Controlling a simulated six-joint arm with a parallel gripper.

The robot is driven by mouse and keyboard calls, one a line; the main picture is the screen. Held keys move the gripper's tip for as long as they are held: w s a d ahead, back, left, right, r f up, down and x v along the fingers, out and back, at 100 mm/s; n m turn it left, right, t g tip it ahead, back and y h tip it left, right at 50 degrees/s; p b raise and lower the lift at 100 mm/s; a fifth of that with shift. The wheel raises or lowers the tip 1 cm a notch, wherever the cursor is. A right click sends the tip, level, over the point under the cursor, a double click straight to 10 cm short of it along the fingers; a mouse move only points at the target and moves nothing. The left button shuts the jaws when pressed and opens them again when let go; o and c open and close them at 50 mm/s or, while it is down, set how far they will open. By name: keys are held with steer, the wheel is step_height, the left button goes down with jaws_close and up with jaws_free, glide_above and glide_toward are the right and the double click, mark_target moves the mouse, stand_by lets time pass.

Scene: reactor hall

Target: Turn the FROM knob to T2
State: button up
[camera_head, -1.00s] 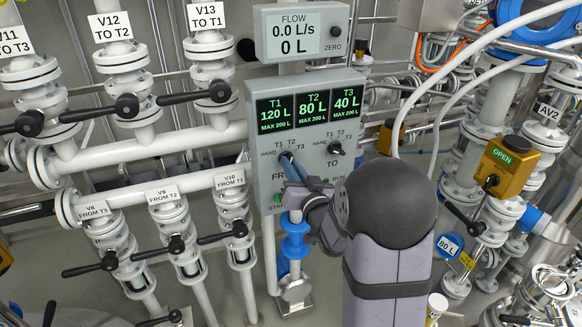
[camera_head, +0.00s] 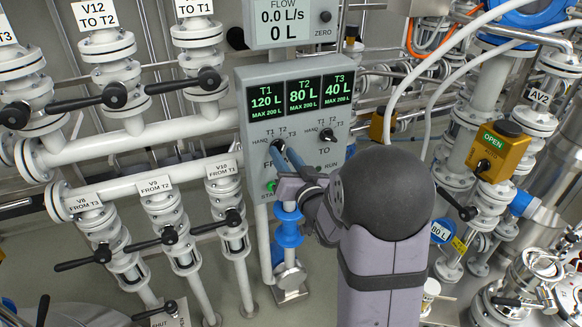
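The FROM knob (camera_head: 276,146) is a small dark knob on the lower left of the grey control panel (camera_head: 244,118). The labels HAND, T1, T2 and T3 ring it, partly covered. My gripper (camera_head: 284,152) reaches in from the lower right, its blue fingers at the knob. The fingers and the knob overlap in this view, so I cannot tell whether they grip it or which label its pointer faces. The lower word FROM is mostly hidden by the fingers.
The TO knob (camera_head: 325,134) sits just right of the FROM knob. Displays above read T1 120 L, T2 80 L, T3 40 L. The flow display (camera_head: 284,17) reads 0.0 L/s. A green START button (camera_head: 271,186) lies below, close to my gripper. Valves and pipes stand left.

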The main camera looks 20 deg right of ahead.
steer(key=s+b, duration=0.6)
steer(key=b, duration=0.1)
steer(key=shift+b, duration=0.4)
stand_by(0.3)
